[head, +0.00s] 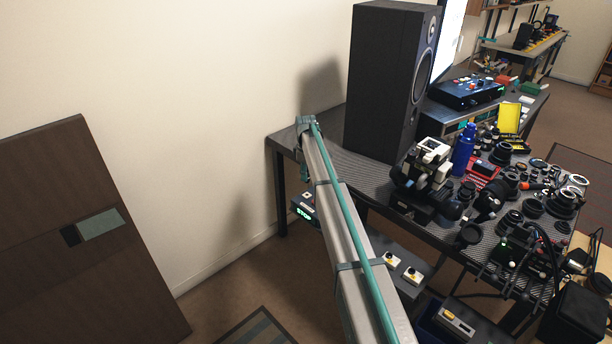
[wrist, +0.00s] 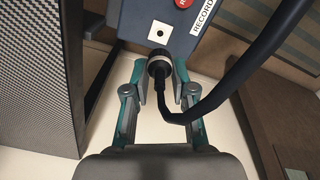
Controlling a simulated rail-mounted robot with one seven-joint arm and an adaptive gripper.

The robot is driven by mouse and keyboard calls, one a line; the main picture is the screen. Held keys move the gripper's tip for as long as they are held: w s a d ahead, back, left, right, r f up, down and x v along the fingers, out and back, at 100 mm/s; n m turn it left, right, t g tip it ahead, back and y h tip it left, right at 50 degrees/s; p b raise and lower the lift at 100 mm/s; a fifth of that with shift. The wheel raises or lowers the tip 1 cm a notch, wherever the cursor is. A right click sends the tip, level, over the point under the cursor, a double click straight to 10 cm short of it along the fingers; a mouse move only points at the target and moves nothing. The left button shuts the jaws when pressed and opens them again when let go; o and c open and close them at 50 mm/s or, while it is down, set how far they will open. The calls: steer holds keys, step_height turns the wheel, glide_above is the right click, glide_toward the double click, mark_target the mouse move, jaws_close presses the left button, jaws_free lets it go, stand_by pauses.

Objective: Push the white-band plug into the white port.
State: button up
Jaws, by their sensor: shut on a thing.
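In the wrist view, my gripper (wrist: 160,77) is shut on the white-band plug (wrist: 158,67), a dark plug with a pale ring around it. A thick black cable bends from the plug and loops up to the right. The white port (wrist: 159,32), a white square with a dark hole, is on the face of a blue-grey box (wrist: 143,14). Its hole looks empty. The plug overlaps the box's lower edge, below the port; I cannot tell whether it touches the box. My gripper is not clearly visible in the head view.
The box carries a red button (wrist: 184,3) and a RECORD label (wrist: 203,17). In the head view, a black speaker (head: 385,80) stands on the crowded workbench (head: 345,150). Small boxes with yellow parts (head: 412,275) sit lower down. The floor at left is mostly clear.

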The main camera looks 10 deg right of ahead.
steer(key=shift+f, duration=0.1)
steer(key=shift+f+b, duration=1.4)
steer(key=shift+f, duration=1.4)
steer(key=shift+p, duration=0.55)
stand_by(0.4)
steer(key=shift+f, duration=0.6)
stand_by(0.5)
steer(key=o, duration=1)
step_height(320, 180, up, 12)
